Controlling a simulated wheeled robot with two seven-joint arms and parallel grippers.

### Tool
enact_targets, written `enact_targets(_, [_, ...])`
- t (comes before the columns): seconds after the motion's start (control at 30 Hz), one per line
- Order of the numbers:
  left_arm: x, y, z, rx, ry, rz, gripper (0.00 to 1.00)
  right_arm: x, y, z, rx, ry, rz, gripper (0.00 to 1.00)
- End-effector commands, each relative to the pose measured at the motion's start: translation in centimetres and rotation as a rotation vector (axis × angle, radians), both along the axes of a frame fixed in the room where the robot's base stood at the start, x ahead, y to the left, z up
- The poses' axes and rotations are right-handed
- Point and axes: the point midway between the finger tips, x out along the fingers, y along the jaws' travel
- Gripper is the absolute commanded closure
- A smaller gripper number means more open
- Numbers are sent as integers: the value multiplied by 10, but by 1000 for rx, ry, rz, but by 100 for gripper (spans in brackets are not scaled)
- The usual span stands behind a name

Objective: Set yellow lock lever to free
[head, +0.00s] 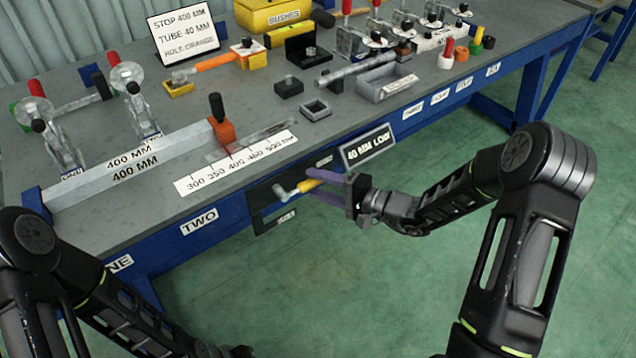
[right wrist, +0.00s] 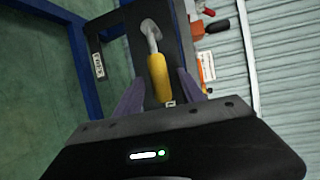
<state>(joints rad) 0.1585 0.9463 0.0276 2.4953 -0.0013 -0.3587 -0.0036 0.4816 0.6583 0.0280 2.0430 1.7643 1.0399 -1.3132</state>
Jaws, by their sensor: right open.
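In the right wrist view the yellow grip (right wrist: 159,78) lies between the two open fingers (right wrist: 160,95), with visible gaps on both sides. My left arm shows at the lower left; its gripper fingers cannot be made out.
The grey bench top (head: 130,205) above carries a long metal bar, a ruler strip (head: 235,165), an orange stop (head: 222,130), clamps and small trays. The blue bench edge runs just above the plate. The green floor (head: 400,270) in front is clear.

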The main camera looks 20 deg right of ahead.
Motion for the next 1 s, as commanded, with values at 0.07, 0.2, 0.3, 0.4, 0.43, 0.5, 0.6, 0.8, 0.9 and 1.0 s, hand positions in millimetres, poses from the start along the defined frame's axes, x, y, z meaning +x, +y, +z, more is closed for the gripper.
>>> enact_targets(0.07, [0,0,0,0,0,0,100,2,2,-1,0,1,-1,54])
enact_targets(0.2, [0,0,0,0,0,0,100,3,3,-1,0,1,-2,54])
enact_targets(0.3, [0,0,0,0,0,0,100,3,3,-1,-1,1,-1,54])
enact_targets(0.4, [0,0,0,0,0,0,100,3,3,-1,-1,1,-1,61])
enact_targets(0.43, [0,0,0,0,0,0,100,3,2,-1,-1,1,-1,64])
enact_targets(0.5, [0,0,0,0,0,0,100,3,2,-1,-1,1,-1,70])
enact_targets(0.6, [0,0,0,0,0,0,100,3,3,-1,-1,1,-1,78])
enact_targets(0.8, [0,0,0,0,0,0,100,3,2,-1,-1,1,-1,94])
enact_targets(0.9, [0,0,0,0,0,0,100,3,2,-1,-1,1,-1,100])
enact_targets(1.0, [0,0,0,0,0,0,100,3,2,-1,-1,1,-1,100])
